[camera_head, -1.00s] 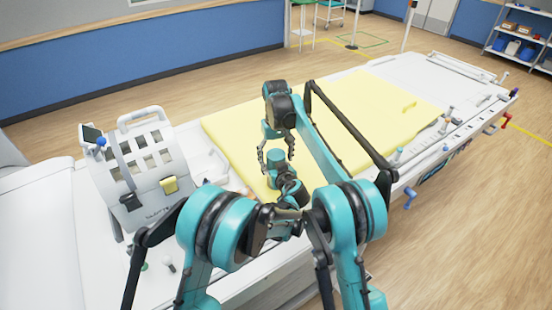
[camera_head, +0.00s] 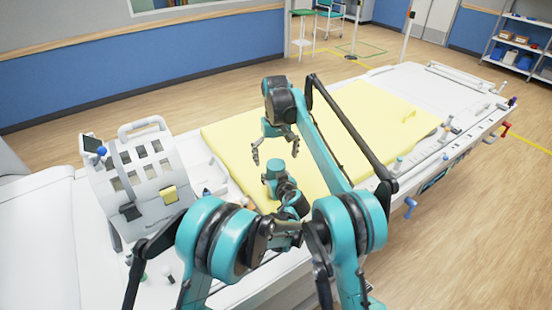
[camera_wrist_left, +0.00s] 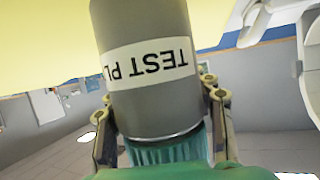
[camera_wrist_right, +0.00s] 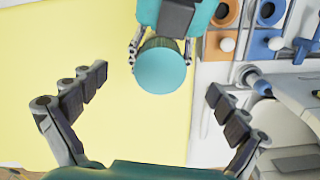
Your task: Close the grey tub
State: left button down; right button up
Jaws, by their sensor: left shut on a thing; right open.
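The grey tub (camera_wrist_left: 148,90) is a cylinder with a white label reading "TEST PL", upside down in the left wrist view. A teal ribbed lid (camera_wrist_left: 168,150) is on its end near my palm; the right wrist view shows the lid's round teal top (camera_wrist_right: 161,68). I cannot tell whether it is fully seated. My left gripper (camera_wrist_left: 160,120) is shut on the tub, a finger on each side near the lid. My right gripper (camera_head: 274,157) is open and empty above the lid, its fingers (camera_wrist_right: 157,85) apart, not touching it. The tub is not clear in the head view.
A bed carries a yellow pad (camera_head: 370,120) beneath my grippers. A white slotted unit (camera_head: 145,175) stands at the left. Orange holders (camera_wrist_right: 222,45) and blue holders (camera_wrist_right: 271,12) sit beside the pad. A rail with blue and white fittings runs along the bed's near side.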

notch_tip(320, 180, up, 7)
jog(key=shift+w+f, duration=0.1)
jog(key=shift+f, duration=0.05)
jog(key=shift+r, duration=0.4)
pick_arm(q)
jog(key=c, duration=0.5)
grip_release()
jog(key=shift+c, duration=0.2)
jog(key=v, duration=1.2)
jog(key=shift+f, duration=0.1)
